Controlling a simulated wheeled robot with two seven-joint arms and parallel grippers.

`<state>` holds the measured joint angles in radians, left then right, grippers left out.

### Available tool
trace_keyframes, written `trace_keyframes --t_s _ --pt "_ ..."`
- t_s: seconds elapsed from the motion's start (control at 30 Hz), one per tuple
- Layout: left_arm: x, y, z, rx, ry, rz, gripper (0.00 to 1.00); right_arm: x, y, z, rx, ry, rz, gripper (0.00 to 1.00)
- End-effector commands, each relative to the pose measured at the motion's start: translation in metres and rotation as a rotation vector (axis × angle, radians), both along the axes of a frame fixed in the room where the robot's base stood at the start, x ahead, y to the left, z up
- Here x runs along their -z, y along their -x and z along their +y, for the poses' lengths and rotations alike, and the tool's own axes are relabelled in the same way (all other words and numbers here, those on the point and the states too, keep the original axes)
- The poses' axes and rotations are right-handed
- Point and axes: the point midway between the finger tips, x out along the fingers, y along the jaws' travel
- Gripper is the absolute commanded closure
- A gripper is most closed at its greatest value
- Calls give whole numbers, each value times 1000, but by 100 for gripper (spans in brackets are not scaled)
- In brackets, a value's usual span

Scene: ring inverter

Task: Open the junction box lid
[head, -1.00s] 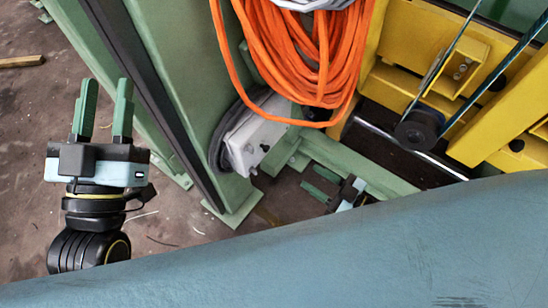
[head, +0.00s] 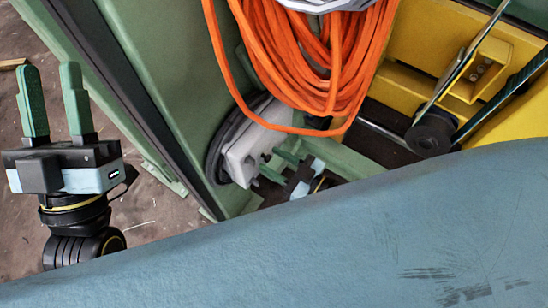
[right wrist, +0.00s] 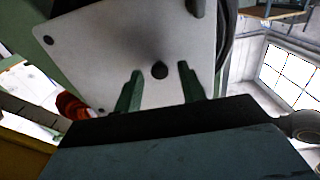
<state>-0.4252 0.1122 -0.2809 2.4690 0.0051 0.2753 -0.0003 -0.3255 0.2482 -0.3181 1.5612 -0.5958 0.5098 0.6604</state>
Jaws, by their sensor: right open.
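The junction box (head: 248,150) is a light grey box on the side of a green column, below the orange cable coil. Its pale lid (right wrist: 115,45) fills much of the right wrist view and looks shut. A dark round knob (right wrist: 160,70) stands out from it. My right gripper (head: 273,166) is beside the box, fingers toward the lid. In the right wrist view its open fingers (right wrist: 158,82) lie either side of the knob; I cannot tell whether they reach around it. My left gripper (head: 52,72) is open, empty and upright at the far left, away from the box.
The orange cable coil (head: 310,70) hangs just above the box and my right gripper. A yellow frame (head: 410,85) with a dark pulley (head: 432,133) and cables is at the right. The green column (head: 165,60) stands between my left gripper and the box.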

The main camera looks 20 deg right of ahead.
Motion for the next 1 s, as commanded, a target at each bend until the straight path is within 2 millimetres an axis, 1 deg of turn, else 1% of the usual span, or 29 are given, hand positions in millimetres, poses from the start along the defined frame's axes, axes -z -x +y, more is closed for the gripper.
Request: trace_keyframes --t_s 0.17,0.2,0.5,0.83,1.0 --pt "0 0 0 0 0 -1 64 0 0 0 0 0 0 60" --pt "0 0 0 0 0 -1 64 0 0 0 0 0 0 61" --pt "0 0 0 0 0 0 64 0 0 0 0 0 0 100" --pt "-1 0 0 -1 0 3 64 0 1 -3 -5 1 1 100" --pt "1 -4 -1 1 -13 45 64 0 5 -16 -36 4 2 100"
